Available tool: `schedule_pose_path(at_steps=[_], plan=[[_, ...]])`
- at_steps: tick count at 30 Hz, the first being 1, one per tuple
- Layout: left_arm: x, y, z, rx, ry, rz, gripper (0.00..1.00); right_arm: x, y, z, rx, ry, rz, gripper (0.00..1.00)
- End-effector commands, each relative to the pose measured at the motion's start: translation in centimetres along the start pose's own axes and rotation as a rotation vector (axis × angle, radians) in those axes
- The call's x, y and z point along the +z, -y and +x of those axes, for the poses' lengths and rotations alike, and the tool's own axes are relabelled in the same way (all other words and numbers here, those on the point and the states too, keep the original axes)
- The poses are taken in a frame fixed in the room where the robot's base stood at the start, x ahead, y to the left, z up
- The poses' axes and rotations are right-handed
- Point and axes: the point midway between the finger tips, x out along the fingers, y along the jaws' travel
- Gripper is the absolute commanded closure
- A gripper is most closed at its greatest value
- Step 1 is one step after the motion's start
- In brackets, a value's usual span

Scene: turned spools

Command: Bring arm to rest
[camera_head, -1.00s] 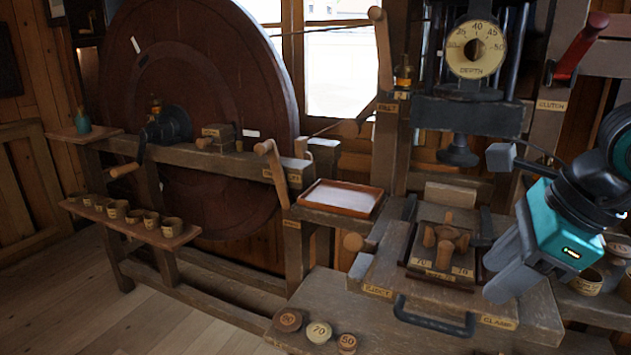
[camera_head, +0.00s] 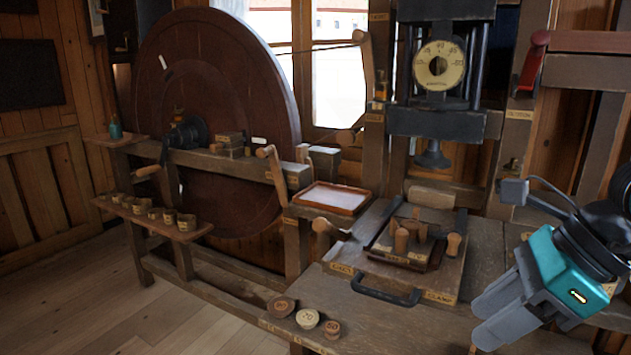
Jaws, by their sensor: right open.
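My right gripper (camera_head: 482,318) hangs at the lower right, a teal body with grey fingers pointing down and left. It is open, with nothing seen between the fingers. It is over the bare right part of the bench (camera_head: 487,262), apart from the clamp board (camera_head: 345,262). A dark-edged fixture with wooden pegs (camera_head: 402,240) sits on that board. My left gripper is not in view.
Three round numbered discs lie at the bench's front: brown (camera_head: 281,306), pale (camera_head: 307,318) and brown (camera_head: 333,329). A press with a depth dial (camera_head: 439,65) stands behind. A shallow tray (camera_head: 330,198), a large wheel (camera_head: 215,65) and a shelf of small cups (camera_head: 187,222) are left.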

Motion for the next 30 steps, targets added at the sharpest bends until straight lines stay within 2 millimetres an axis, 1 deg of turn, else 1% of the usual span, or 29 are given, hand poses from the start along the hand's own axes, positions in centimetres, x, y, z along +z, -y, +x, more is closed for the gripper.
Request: schedule_pose_path(at_steps=[1,3,6,8,9,11,12,14,15,17,18,20,21,23,24,25,26,27,30], plan=[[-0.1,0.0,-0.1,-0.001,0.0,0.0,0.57,1.1,-1.3,1.4,0.094,0.076,0.032,0.58],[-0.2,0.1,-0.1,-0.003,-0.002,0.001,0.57,2.8,-3.0,2.9,0.222,0.193,0.093,0.58],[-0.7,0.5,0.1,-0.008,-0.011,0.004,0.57,5.5,-5.3,4.3,0.423,0.379,0.228,0.58],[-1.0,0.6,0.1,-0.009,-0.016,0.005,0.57,7.1,-6.3,4.7,0.55,0.506,0.344,0.58],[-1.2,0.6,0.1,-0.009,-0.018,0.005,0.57,8.1,-6.6,4.8,0.637,0.596,0.442,0.58],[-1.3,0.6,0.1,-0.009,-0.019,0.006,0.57,9.4,-6.4,4.8,0.763,0.733,0.616,0.58],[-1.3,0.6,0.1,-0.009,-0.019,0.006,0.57,9.9,-5.8,4.9,0.839,0.822,0.746,0.58],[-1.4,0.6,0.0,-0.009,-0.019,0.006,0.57,10.1,-4.3,5.3,0.939,0.948,0.963,0.58],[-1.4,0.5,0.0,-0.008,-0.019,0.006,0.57,9.7,-3.1,5.8,0.994,1.025,1.12,0.58],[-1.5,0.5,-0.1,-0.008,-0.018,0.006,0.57,8.4,-1.0,7.2,1.057,1.131,1.371,0.58],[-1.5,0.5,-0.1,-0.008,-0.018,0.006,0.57,7.0,0.4,8.5,1.087,1.193,1.55,0.58],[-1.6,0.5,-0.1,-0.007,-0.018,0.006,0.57,4.0,2.0,11.1,1.11,1.27,1.834,0.58],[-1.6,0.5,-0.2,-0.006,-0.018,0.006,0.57,1.7,2.7,13.0,1.109,1.31,2.026,0.58],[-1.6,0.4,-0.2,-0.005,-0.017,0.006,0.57,-1.8,3.0,16.0,1.087,1.347,2.291,0.58],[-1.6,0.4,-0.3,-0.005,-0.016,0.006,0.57,-4.1,2.7,18.0,1.063,1.358,2.457,0.58],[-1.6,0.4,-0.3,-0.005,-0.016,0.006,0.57,-5.8,2.3,19.4,1.04,1.362,2.576,0.58],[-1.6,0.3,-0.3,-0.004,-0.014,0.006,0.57,-7.4,1.7,20.8,-0.988,-1.33,-2.625,0.58],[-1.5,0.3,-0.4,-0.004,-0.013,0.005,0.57,-9.4,0.8,22.4,-0.888,-1.239,-2.584,0.58],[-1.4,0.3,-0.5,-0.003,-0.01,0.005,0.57,-13.5,-2.0,25.8,-0.692,-1.05,-2.488,0.58]])
